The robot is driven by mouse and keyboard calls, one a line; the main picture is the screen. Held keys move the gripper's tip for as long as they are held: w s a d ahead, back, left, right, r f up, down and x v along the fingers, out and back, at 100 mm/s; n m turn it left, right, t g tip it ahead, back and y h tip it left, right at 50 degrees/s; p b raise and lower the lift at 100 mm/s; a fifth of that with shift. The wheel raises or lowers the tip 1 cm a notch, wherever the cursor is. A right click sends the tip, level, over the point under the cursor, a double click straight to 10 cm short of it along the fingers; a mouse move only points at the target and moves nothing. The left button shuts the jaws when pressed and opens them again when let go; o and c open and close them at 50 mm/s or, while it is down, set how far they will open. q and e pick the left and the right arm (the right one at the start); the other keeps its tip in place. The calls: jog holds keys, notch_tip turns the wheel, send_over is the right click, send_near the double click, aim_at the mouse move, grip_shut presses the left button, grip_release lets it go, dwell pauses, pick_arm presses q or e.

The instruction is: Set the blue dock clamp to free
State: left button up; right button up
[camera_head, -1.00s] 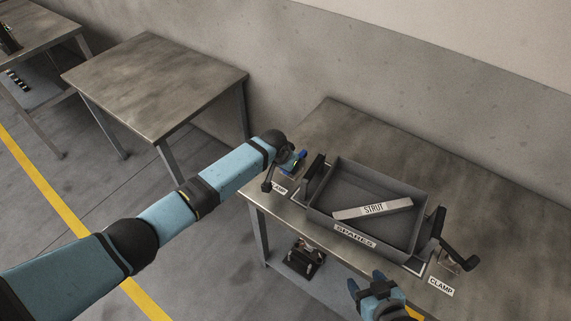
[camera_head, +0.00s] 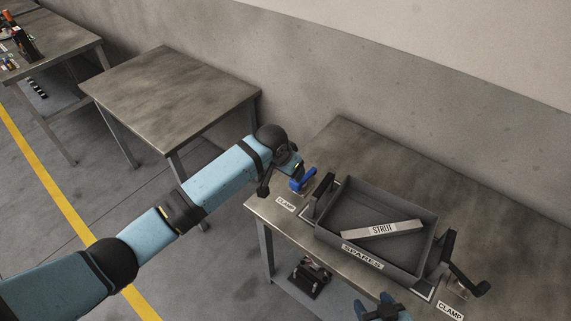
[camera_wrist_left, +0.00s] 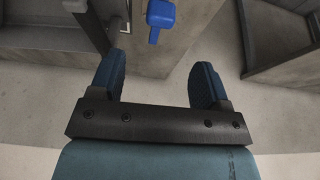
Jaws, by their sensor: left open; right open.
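The blue dock clamp (camera_head: 302,180) shows as a bright blue handle at the left end of the grey bin, near a CLAMP label. It also shows in the left wrist view (camera_wrist_left: 160,14), at the top, ahead of the gap between my fingers and not between them. My left gripper (camera_wrist_left: 157,82) is open and empty there. In the head view the left hand is close to the blue handle, its fingers mostly hidden by the wrist. My right gripper (camera_head: 375,305) is open at the bottom edge, in front of the table and partly cut off.
The grey SPARES bin (camera_head: 362,258) holds a STRUT bar (camera_head: 382,229). A black-handled clamp (camera_head: 468,280) stands at its right end. A dark fixture (camera_head: 310,277) sits on the shelf below. An empty table (camera_head: 170,90) is at the left; the table behind the bin is clear.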

pick_arm(q)
jog(key=shift+v, duration=1.4)
pick_arm(e)
jog(key=shift+f, duration=0.1)
pick_arm(q)
jog(key=s+a+f+n+t+h+p, duration=0.1)
jog(key=s+a+f+n+t+h, duration=0.15)
jog(key=s+f, duration=0.9)
jog(key=s+a+t+y, duration=0.1)
jog(key=s+a+t, duration=0.1)
jog(key=s+a, duration=0.5)
jog(key=s+a+n+t+y+p, duration=0.1)
jog(key=s+a+t, duration=0.1)
jog(key=s+a, duration=0.5)
jog(key=s, duration=0.6)
jog(key=shift+a+t, duration=0.3)
jog(key=shift+t, duration=0.05)
pick_arm(e)
jog(key=shift+d+r, duration=0.2)
jog(key=shift+r, duration=0.85)
pick_arm(q)
jog(key=shift+w+n, duration=0.1)
jog(key=shift+n, duration=0.15)
jog(key=shift+c, duration=0.4)
pick_arm(e)
jog(key=shift+c, duration=0.3)
